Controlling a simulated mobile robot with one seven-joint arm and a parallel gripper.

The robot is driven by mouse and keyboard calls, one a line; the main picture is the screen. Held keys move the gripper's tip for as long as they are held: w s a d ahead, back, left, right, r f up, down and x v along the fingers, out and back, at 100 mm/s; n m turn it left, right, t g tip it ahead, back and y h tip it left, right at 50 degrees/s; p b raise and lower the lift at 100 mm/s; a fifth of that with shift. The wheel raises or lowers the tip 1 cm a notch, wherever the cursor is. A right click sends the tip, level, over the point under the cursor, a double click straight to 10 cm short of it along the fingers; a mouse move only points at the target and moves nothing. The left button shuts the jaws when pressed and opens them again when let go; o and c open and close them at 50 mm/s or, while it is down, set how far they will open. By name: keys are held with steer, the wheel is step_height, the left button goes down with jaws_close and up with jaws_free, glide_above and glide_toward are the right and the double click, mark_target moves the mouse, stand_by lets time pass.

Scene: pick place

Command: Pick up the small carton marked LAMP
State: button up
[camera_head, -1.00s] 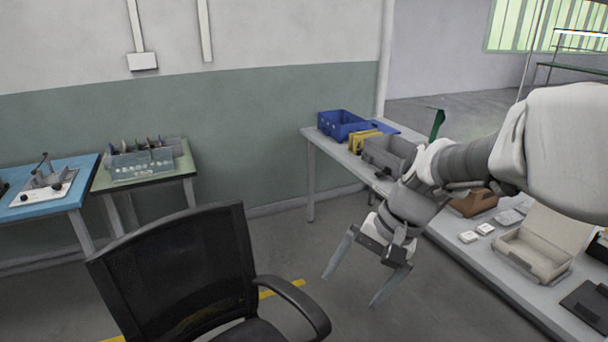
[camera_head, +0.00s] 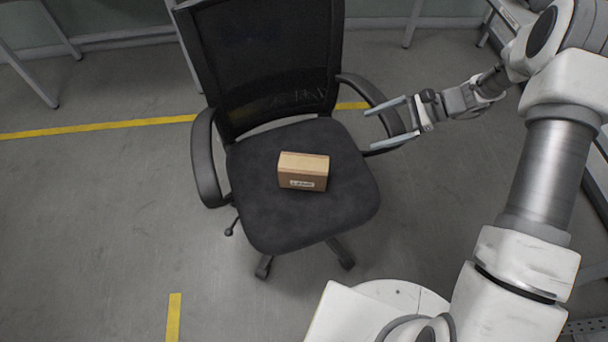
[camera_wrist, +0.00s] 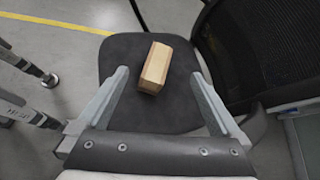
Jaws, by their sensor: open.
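The small brown carton (camera_head: 303,171) lies on the seat of a black office chair (camera_head: 262,215). A white label with dark print is on its near side in the head view; the print is too small to read surely. My gripper (camera_head: 370,128) is open and empty, above and to the right of the carton, near the right armrest, with its fingers pointing left. In the wrist view the carton (camera_wrist: 155,68) shows beyond and between the two open fingertips (camera_wrist: 160,74), apart from them.
The chair's mesh backrest (camera_head: 262,50) rises behind the carton. The left armrest (camera_head: 205,155) and right armrest (camera_head: 372,100) flank the seat. The seat around the carton is bare. Yellow tape (camera_head: 100,127) marks the grey floor.

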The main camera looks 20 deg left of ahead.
step_height(320, 180, down, 14)
steer(key=a+m+y+b, duration=0.2)
steer(key=a+m+b, duration=0.1)
steer(key=b, duration=0.4)
glide_toward(304, 163)
steer(key=x, duration=1)
steer(key=shift+f, duration=0.25)
steer(key=shift+c, duration=0.2)
steer(key=c, duration=1.4)
steer(key=shift+c, duration=0.5)
steer(key=shift+r, duration=0.2)
